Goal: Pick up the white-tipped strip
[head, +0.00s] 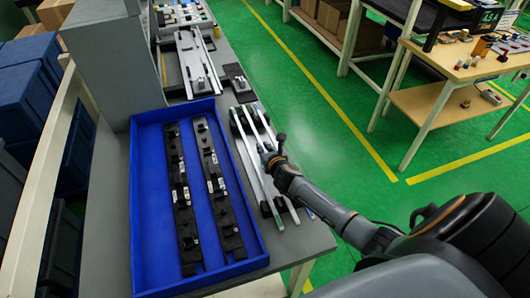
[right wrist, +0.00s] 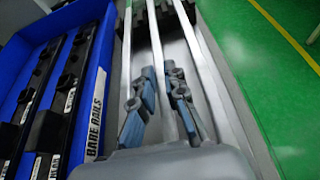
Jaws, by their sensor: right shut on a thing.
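Long, thin pale strips lie side by side on a dark rack (head: 235,127) at the right edge of the grey bench. The left strip (head: 248,151) looks green towards its far end; the other tip colours are too small to tell surely. My right gripper (head: 268,157) reaches in from the right over the strips. In the right wrist view its blue-padded fingers (right wrist: 160,105) are shut on the middle strip (right wrist: 157,45). One strip (right wrist: 125,55) runs to the left of the fingers and another (right wrist: 203,65) to the right. My left gripper is not in view.
A blue tray (head: 144,215) labelled "BARE RAILS" stands left of the strips and holds two black rails (head: 180,195). A metal fixture (head: 197,62) stands farther back on the bench. Green floor lies to the right, with a wooden table (head: 455,65) beyond.

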